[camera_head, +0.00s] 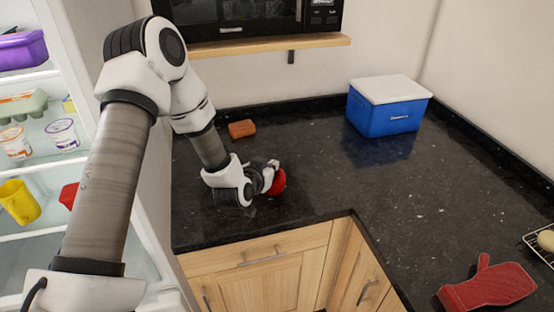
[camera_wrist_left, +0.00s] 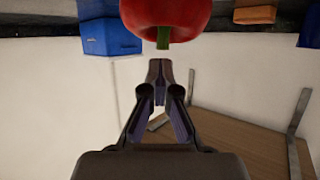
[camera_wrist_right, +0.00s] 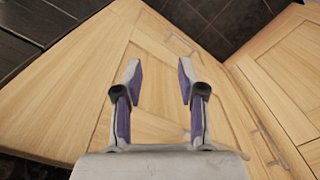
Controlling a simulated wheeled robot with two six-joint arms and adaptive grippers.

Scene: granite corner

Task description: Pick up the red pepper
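The red pepper (camera_head: 278,182) is at the black counter, just right of my left gripper (camera_head: 268,174), which partly covers it in the head view. In the left wrist view the pepper (camera_wrist_left: 165,12) is at the top edge, partly cut off, with its green stem toward the gripper. My left gripper (camera_wrist_left: 160,65) has its fingertips together just short of the stem, with nothing visible between them. My right gripper (camera_wrist_right: 159,70) is open and empty above the wooden cabinet fronts.
A brown block (camera_head: 242,129) lies behind the left gripper. A blue cooler with a white lid (camera_head: 388,118) stands at the back. A red oven mitt (camera_head: 487,287) lies at front right beside a wire rack (camera_head: 541,249). An open fridge (camera_head: 60,80) is at left. The middle counter is clear.

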